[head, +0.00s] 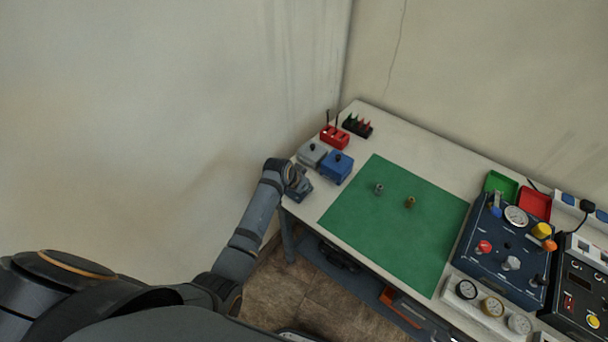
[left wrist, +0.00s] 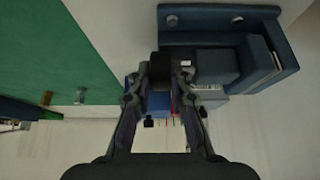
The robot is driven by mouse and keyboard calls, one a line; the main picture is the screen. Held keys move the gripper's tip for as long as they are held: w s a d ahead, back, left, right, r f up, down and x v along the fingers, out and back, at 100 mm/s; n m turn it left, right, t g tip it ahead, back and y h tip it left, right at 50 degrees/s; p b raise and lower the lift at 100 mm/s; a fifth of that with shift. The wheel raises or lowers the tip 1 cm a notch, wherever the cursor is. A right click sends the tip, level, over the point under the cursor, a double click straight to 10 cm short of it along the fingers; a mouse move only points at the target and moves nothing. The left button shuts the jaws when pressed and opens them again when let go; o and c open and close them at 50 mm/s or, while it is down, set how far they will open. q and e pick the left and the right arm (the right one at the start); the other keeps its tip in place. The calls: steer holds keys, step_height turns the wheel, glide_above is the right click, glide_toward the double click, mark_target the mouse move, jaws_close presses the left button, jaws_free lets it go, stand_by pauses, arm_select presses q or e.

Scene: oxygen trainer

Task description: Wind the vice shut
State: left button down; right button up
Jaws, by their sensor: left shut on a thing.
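The vice (head: 303,194) is a dark blue block at the near left corner of the table, partly hidden by my left gripper (head: 296,178). In the left wrist view the vice (left wrist: 220,18) fills the upper right, with bolt heads on its base and a squared jaw block. My left gripper (left wrist: 163,72) is shut on a dark part at the vice's side, which looks like its handle. How far apart the vice jaws stand is hard to tell. My right gripper is in neither view.
A grey box (head: 311,153) and a blue box (head: 336,167) stand just behind the vice. A green mat (head: 350,218) bears two small fittings (head: 379,189). A blue gauge panel (head: 486,247) stands at the right. A wall rises close behind the table.

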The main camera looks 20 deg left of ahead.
arm_select(q)
steer(key=g, duration=0.1)
steer(key=g+y+p, duration=0.1)
steer(key=g, duration=0.1)
steer(key=shift+w+d, duration=0.2)
steer(key=shift+d, duration=0.1)
steer(key=shift+f+g+y+b, duration=0.15)
steer(key=shift+g+y+b, duration=0.2)
steer(key=shift+g, duration=0.75)
steer(key=shift+d+g+y, duration=0.1)
steer(key=shift+g+y, duration=0.15)
steer(key=shift+g, duration=0.15)
steer(key=c, duration=1.5)
jaws_free()
steer(key=shift+d, duration=0.1)
steer(key=shift+w, duration=0.1)
step_height(320, 180, up, 12)
